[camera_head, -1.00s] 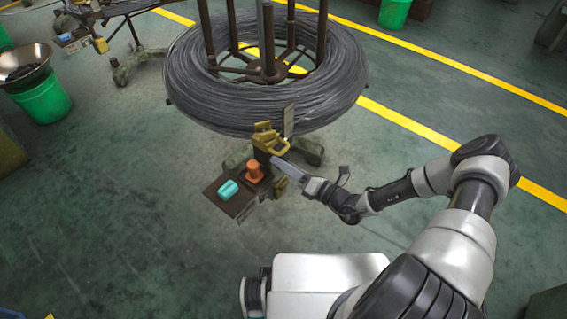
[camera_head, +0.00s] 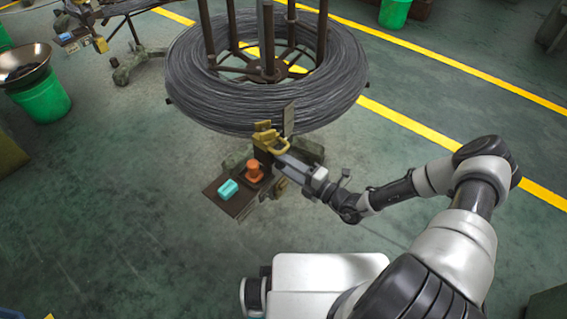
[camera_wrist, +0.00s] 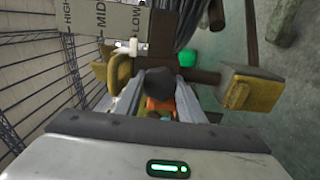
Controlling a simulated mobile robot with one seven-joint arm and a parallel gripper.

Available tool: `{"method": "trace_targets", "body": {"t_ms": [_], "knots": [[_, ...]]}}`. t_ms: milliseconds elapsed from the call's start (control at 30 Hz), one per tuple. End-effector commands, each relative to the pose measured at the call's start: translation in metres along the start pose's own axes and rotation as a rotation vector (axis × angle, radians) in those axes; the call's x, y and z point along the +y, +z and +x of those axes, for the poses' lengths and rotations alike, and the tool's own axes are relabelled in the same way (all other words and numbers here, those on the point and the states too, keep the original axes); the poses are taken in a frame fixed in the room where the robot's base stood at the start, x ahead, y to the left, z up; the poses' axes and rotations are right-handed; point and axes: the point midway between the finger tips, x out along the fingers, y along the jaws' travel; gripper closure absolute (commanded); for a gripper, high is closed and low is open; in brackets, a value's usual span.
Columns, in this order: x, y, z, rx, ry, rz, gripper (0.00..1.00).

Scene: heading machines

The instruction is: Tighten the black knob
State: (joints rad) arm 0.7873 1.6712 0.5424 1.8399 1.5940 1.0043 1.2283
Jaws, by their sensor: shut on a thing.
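The black knob (camera_wrist: 160,80) shows in the wrist view as a dark round shape between my fingers. My gripper (camera_wrist: 161,96) is shut on it, with one finger on each side. In the head view my gripper (camera_head: 284,160) reaches in from the right to the yellow fixture (camera_head: 270,139) below the wire coil, and it hides the knob there. The knob's marking, if any, cannot be made out.
A grey plate (camera_wrist: 97,22) reads HIGH, MID and LOW. A yellow block (camera_wrist: 249,90) is to the right. An orange part (camera_head: 254,172) and a turquoise part (camera_head: 228,188) sit on a low dark plate. The wire coil (camera_head: 200,97) stands behind.

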Motion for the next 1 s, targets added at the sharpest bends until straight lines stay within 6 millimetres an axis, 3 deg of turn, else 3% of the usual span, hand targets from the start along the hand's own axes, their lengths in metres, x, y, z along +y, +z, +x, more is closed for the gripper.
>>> {"method": "trace_targets", "body": {"t_ms": [500,533,600,1000], "knots": [[-0.0016,-0.0005,-0.0012,0.000,-0.004,0.020,0.87],[-0.0015,-0.0005,-0.0012,0.000,-0.004,0.020,0.59],[-0.0013,-0.0004,-0.0011,0.000,-0.003,0.019,0.47],[0.0000,0.0005,-0.0058,-0.001,-0.001,0.016,0.46]]}}
